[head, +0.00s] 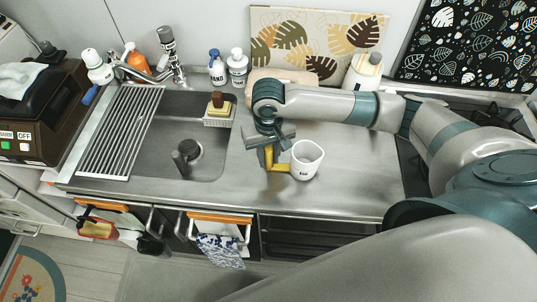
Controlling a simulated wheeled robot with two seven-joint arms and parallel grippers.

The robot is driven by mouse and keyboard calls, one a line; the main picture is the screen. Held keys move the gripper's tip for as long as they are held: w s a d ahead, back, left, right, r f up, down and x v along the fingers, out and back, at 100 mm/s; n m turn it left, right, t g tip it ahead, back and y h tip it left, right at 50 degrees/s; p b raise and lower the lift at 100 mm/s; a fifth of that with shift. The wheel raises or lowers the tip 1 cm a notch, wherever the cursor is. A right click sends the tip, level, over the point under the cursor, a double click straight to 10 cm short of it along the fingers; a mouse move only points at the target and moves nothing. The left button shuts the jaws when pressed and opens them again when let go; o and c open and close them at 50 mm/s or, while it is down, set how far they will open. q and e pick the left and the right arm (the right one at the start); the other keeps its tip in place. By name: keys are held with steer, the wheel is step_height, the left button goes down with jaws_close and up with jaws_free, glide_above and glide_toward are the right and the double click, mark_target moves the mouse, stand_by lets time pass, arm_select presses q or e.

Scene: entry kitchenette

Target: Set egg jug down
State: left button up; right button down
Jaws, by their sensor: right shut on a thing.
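The egg jug (306,163) is a white cup-like jug with dark lettering on its front and a yellow handle on its left side. It is upright over the steel counter (345,195), right of the sink. I cannot tell whether its base touches the counter. My right gripper (269,152) points down at the jug's left and is shut on the yellow handle. My left gripper is not in view.
The sink (190,125) with a drying rack (120,135) lies to the left. A sponge holder (218,115) sits at the sink's right edge. Bottles and a leaf-patterned board (315,40) stand along the back. Bare counter lies right of and in front of the jug.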

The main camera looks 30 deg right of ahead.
steer(key=c, duration=1.5)
jaws_free()
steer(key=shift+f, duration=0.1)
steer(key=shift+r, duration=0.65)
step_height(320, 180, up, 9)
steer(key=b, duration=0.2)
steer(key=shift+w+r+b, duration=0.1)
steer(key=shift+r+b, duration=0.1)
steer(key=shift+b, duration=0.1)
steer(key=shift+r, duration=0.8)
